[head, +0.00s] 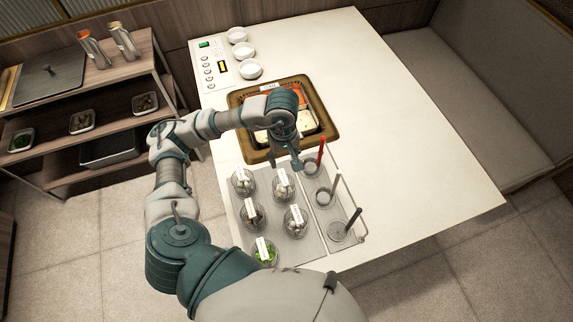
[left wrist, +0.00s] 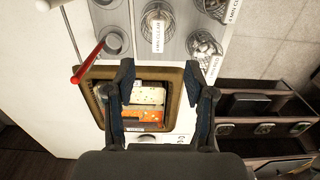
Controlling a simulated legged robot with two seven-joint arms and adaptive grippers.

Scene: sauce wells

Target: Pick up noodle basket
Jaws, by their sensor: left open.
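Several round, wire-looking baskets (head: 243,181) with white labels and food inside stand in a grey tray on the table. My left gripper (head: 287,162) is open and empty, above the near edge of the brown-rimmed pot, just beyond the tray. In the left wrist view its fingers (left wrist: 158,72) stand wide apart over the pot.
The brown-rimmed pot (head: 328,133) holds orange and pale contents. Right of the baskets, a red handle (head: 321,150), a white handle and a dark handle stand up from round holders. White bowls (head: 251,70) stand at the back. The table's right side is clear. A shelf (head: 105,140) stands left.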

